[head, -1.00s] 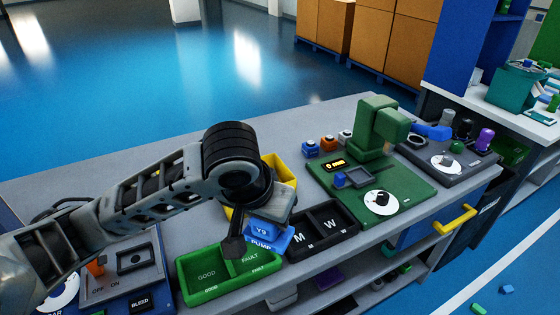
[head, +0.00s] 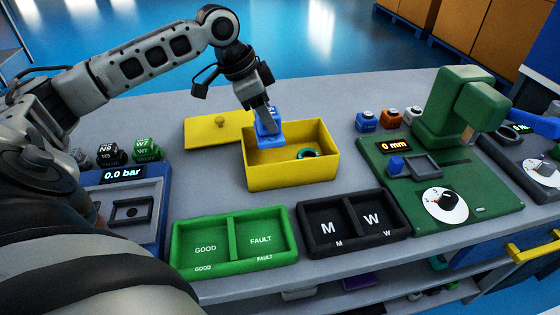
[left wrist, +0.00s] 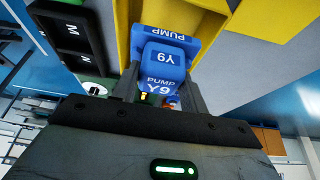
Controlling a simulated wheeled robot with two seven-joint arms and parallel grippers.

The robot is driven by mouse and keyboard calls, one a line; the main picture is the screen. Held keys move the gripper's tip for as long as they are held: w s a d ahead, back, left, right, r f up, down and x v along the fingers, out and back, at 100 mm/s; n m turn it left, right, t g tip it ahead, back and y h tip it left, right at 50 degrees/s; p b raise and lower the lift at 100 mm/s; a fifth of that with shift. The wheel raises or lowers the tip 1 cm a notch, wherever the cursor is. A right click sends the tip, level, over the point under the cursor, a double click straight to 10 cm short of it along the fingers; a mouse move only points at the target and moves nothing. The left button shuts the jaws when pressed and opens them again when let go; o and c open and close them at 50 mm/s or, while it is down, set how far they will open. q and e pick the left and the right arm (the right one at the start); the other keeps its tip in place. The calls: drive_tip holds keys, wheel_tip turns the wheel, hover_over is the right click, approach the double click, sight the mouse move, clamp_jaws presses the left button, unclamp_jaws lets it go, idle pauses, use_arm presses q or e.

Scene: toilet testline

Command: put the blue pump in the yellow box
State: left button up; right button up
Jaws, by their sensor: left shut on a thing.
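The blue pump (head: 268,126), marked Y9 in the left wrist view (left wrist: 165,58), is held in my left gripper (head: 270,110). The gripper is shut on it. In the head view the pump is at the back left corner of the yellow box (head: 290,174), near the rim. I cannot tell whether it touches the box. The box is open and a teal ring-shaped thing (head: 307,153) lies inside it. The yellow lid (head: 217,130) with a knob lies on the table to the left of the box. My right gripper is not in view.
A green GOOD/FAULT tray (head: 233,240) and a black M/W tray (head: 352,222) stand in front of the box. A green machine (head: 440,190) is at right. A blue gauge unit (head: 130,207) and small valves (head: 145,150) are at left. The table behind the box is clear.

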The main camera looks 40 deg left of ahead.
sight(268, 146)
use_arm(q)
wheel_tip(268, 146, down, 8)
drive_tip(key=shift+f+b, duration=0.1)
drive_tip(key=shift+b, duration=0.2)
drive_tip(key=shift+f, duration=0.3)
drive_tip(key=shift+f, duration=0.1)
drive_tip(key=o, duration=1.2)
drive_tip(key=shift+o, duration=0.2)
drive_tip(key=v, duration=1.2)
drive_tip(key=shift+w, duration=0.1)
